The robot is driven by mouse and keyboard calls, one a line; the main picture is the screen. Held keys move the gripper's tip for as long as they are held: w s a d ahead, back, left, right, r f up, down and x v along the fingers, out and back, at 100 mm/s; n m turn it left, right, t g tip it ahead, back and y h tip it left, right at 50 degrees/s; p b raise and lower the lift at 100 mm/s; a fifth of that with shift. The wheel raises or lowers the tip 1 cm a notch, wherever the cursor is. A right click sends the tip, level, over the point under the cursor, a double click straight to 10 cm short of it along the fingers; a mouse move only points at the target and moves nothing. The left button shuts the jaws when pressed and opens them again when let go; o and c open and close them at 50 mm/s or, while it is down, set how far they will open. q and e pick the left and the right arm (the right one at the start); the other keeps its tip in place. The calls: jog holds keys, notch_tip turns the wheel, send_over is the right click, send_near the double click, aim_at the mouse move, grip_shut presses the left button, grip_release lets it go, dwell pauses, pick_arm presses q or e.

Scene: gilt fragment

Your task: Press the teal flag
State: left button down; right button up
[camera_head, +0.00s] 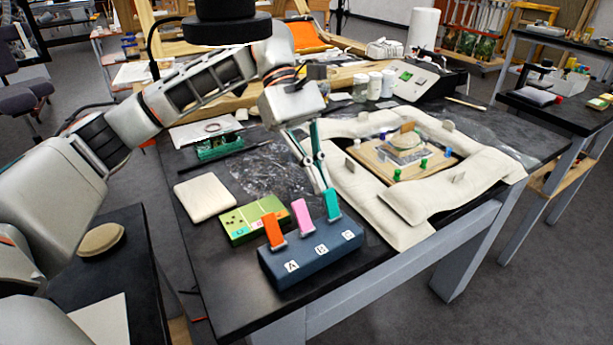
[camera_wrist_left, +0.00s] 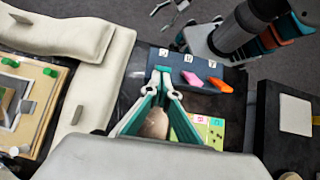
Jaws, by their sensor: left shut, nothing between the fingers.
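The teal flag (camera_head: 333,205) stands upright at the right end of a dark blue block (camera_head: 305,262), by the letter C. A pink flag (camera_head: 302,217) stands at B and an orange flag (camera_head: 273,232) at A. My left gripper (camera_head: 324,188) is shut and empty, pointing down, its tips right at the top of the teal flag. Whether they touch it I cannot tell. In the left wrist view the left gripper's teal fingers (camera_wrist_left: 162,80) meet at the block's C end and largely cover the teal flag.
A green board (camera_head: 254,220) lies just behind the block, a cream pad (camera_head: 204,197) left of it. White cushions (camera_head: 455,190) frame a wooden board (camera_head: 385,168) on the right. Jars and a grey device (camera_head: 415,80) stand at the back. The table's front edge is close to the block.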

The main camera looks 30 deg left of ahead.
aim_at(333, 199)
pick_arm(q)
jog(key=shift+s+d+r+p, duration=0.4)
jog(key=shift+d+r, duration=0.2)
jog(key=shift+r, duration=0.1)
jog(key=shift+s+d+r+p, duration=0.15)
jog(key=shift+s+d, duration=0.1)
jog(key=shift+d, duration=0.35)
jog(key=shift+s+d+r+p, duration=0.15)
jog(key=shift+s+d, duration=0.1)
jog(key=shift+d, duration=0.3)
jog(key=shift+r, duration=0.75)
jog(key=v, duration=1.2)
